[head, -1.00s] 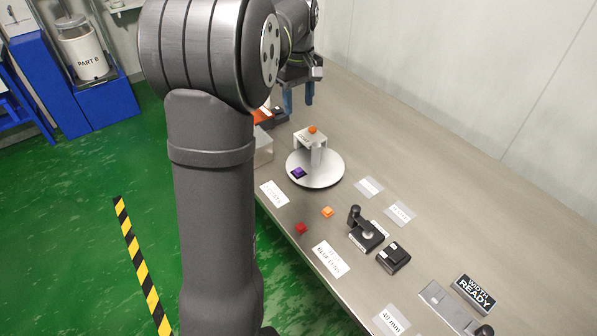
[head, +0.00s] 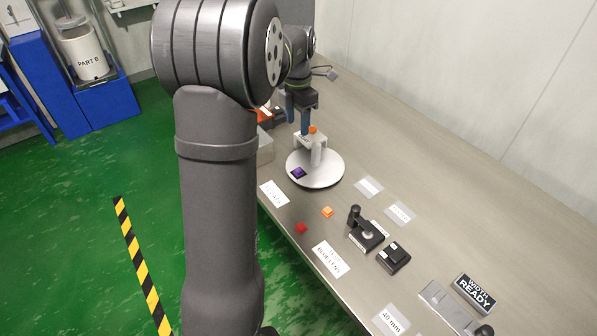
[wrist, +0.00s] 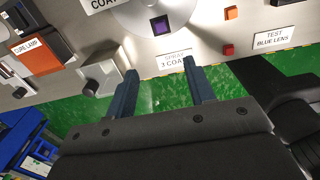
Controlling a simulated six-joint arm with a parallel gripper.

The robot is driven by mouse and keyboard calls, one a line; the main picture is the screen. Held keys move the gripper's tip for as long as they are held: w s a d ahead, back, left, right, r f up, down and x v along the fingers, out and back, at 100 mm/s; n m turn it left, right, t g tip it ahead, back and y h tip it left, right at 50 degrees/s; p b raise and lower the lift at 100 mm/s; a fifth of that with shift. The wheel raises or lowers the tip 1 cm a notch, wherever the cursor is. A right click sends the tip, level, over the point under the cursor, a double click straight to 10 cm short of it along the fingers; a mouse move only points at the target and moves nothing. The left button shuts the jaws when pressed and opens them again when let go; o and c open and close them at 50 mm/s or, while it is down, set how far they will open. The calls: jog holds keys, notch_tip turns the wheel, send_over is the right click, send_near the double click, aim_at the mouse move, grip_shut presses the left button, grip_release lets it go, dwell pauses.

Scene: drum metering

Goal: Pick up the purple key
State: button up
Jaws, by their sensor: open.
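The purple key (head: 298,172) is a small dark purple square block. It lies on the front left part of the round white turntable (head: 327,177). In the wrist view the purple key (wrist: 160,25) shows near the top, beyond the fingertips and roughly between their lines. My gripper (head: 299,124) is open and empty, above and behind the turntable in the head view. Its two blue fingers (wrist: 157,72) are spread apart in the wrist view, with neither touching the key.
A white stand with an orange knob (head: 312,130) rises from the turntable close to my fingers. A red block (head: 301,228) and an orange block (head: 327,212) lie to the right along the bench. A black lever device (head: 366,232) stands farther right. An orange-and-black unit (wrist: 30,52) is at left.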

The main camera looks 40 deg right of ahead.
aim_at(298, 170)
notch_tip(298, 170, down, 17)
jog(key=shift+s+d+f, duration=0.1)
dwell(0.5)
grip_shut()
